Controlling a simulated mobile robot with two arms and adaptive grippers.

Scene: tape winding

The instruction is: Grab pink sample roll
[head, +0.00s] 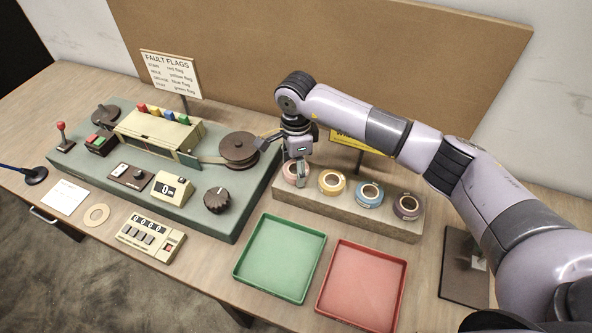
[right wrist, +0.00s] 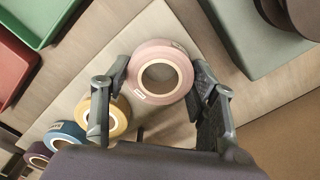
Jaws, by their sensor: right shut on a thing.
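The pink sample roll (head: 290,170) is at the left end of the row of rolls on the grey block. My right gripper (head: 301,168) comes down on it from above and partly hides it in the head view. In the right wrist view, the pink roll (right wrist: 160,50) lies between the two fingers of my right gripper (right wrist: 160,82), one finger at each side of its outer rim. The gripper is shut on the roll. Its cardboard core and a small white label show. My left gripper is not in view.
A yellow roll (head: 332,182), a blue roll (head: 369,195) and a purple roll (head: 407,206) stand on the block (head: 385,228). Nearer are a green tray (head: 250,287) and a red tray (head: 322,309). The winding machine (head: 195,215) is left of the block.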

